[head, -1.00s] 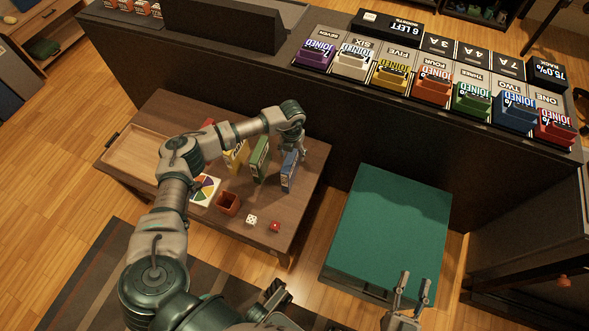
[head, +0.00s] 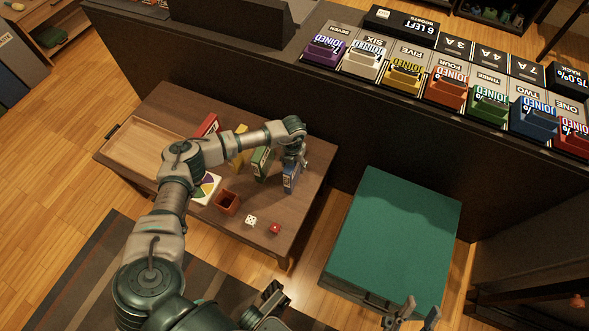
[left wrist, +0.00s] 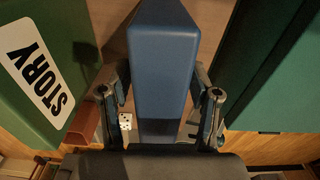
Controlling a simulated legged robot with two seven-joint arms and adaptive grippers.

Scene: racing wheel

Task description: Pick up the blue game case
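The blue game case (head: 290,178) stands upright near the right end of the low wooden table (head: 240,238). My left gripper (head: 302,161) is at the case's upper part. In the left wrist view, the blue case (left wrist: 163,60) fills the middle, with the two fingers of my left gripper (left wrist: 162,78) close along either side of it. Whether both fingers touch it is unclear. My right gripper (head: 420,312) is at the lower edge of the head view, by the green-topped box, with its fingers apart and empty.
A green case (head: 262,163), a yellow case (head: 238,160) and a red case (head: 208,126) stand left of the blue one. A brown cup (head: 227,202), a white die (head: 250,221) and a red die (head: 275,229) lie in front. The green-topped box (head: 395,235) is right.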

